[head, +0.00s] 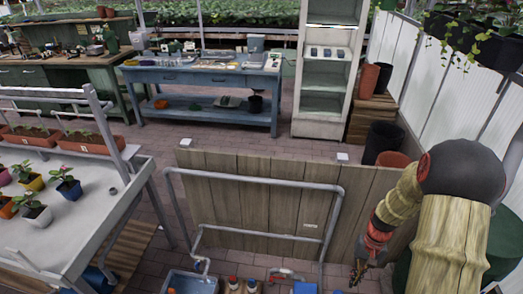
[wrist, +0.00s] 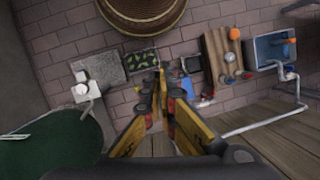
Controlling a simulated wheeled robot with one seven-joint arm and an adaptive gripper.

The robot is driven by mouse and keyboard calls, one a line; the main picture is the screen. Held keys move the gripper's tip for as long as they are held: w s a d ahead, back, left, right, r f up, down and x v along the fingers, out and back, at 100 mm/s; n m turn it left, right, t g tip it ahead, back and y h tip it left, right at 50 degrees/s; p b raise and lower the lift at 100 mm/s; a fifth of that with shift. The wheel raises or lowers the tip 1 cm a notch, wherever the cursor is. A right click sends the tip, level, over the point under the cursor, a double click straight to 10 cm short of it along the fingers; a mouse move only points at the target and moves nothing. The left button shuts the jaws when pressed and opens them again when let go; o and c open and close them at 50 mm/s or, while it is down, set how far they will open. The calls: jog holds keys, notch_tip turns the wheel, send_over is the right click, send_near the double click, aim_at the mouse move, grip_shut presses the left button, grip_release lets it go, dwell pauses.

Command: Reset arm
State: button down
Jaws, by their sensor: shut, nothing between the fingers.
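My arm comes down the right side of the head view, with its elbow bent. My gripper (head: 358,273) hangs at its lower end, in front of the wooden panel. In the wrist view my gripper (wrist: 161,88) reaches up from the bottom with its yellow fingers meeting near the middle. It is shut and holds nothing. It points down over the brick floor, apart from the items there.
The wooden panel (head: 270,190) and grey pipe frame (head: 255,182) stand close ahead. A potting table (head: 125,195) is at left, a blue bench (head: 200,77) behind. The wrist view shows a blue bin (wrist: 270,47), wooden crate (wrist: 220,50) and round basket (wrist: 140,12).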

jog(key=s+a+r+n+t, duration=0.1)
jog(key=s+a+r, duration=0.3)
jog(key=r, duration=0.7)
jog(key=s+a+r+n+t+h, duration=0.1)
jog(key=s+a+r+n+t, duration=0.1)
jog(key=s+a+r+t, duration=0.2)
jog(key=s+a+r+n+t+h, duration=0.1)
jog(key=a+r, duration=0.7)
jog(key=r, duration=1.2)
jog(key=s+n+t, duration=0.1)
jog(key=s+t, duration=0.1)
jog(key=s, duration=0.1)
jog(key=shift+a+r, duration=0.2)
jog(key=shift+r, duration=0.05)
jog(key=shift+s, duration=0.1)
